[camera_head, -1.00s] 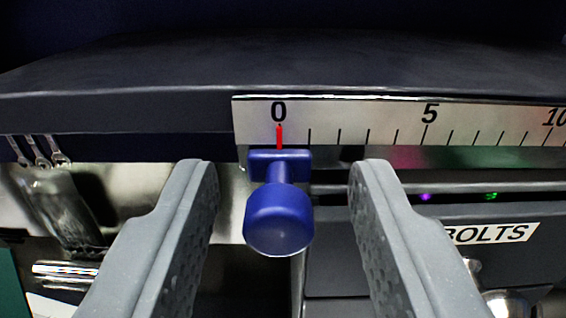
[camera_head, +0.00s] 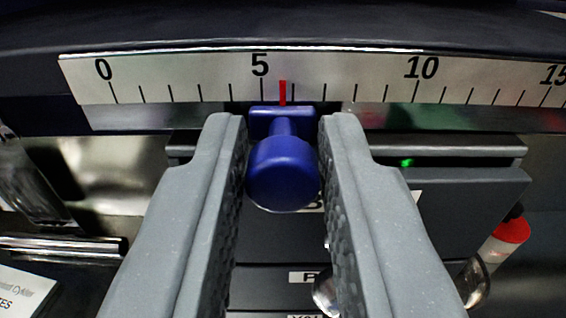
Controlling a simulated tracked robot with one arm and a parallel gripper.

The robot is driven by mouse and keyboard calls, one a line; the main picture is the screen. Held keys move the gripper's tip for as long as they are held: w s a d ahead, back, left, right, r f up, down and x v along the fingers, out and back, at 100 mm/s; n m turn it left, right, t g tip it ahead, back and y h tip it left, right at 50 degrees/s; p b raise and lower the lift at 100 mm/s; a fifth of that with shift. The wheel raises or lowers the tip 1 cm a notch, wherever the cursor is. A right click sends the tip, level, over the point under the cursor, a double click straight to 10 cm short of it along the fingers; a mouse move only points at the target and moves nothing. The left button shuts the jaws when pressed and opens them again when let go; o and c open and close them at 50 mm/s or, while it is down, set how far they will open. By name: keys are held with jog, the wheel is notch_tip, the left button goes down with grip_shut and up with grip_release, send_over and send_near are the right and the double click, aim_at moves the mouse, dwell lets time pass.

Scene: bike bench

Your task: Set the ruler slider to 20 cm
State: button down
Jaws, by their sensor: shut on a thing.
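The ruler (camera_head: 190,77) is a pale strip along the bench edge, with 0, 5, 10 and 15 in view. The 20 mark is outside the picture. The blue slider (camera_head: 283,172) has a round knob and a red pointer line, which stands between the 5 and 6 marks, closer to 6. My gripper (camera_head: 284,125) has one finger on each side of the knob and is shut on it.
Dark drawers (camera_head: 465,200) with a small green light lie below the ruler. A red-capped bottle (camera_head: 508,235) is at the lower right. Metal tools (camera_head: 60,245) lie at the left. The ruler to the right of the slider is clear.

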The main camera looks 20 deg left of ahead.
jog(key=w+d, duration=0.1)
jog(key=d, duration=0.2)
jog(key=w+d+p, duration=0.1)
jog(key=d, duration=0.2)
jog(key=w+d+p, duration=0.1)
jog(key=w+d, duration=0.1)
jog(key=d, duration=0.2)
jog(key=c, duration=1.3)
grip_release()
jog(key=shift+c, duration=0.2)
jog(key=b, duration=0.3)
send_near(557, 130)
jog(key=v, duration=0.7)
jog(key=shift+s, duration=0.25)
jog(key=shift+d, duration=0.1)
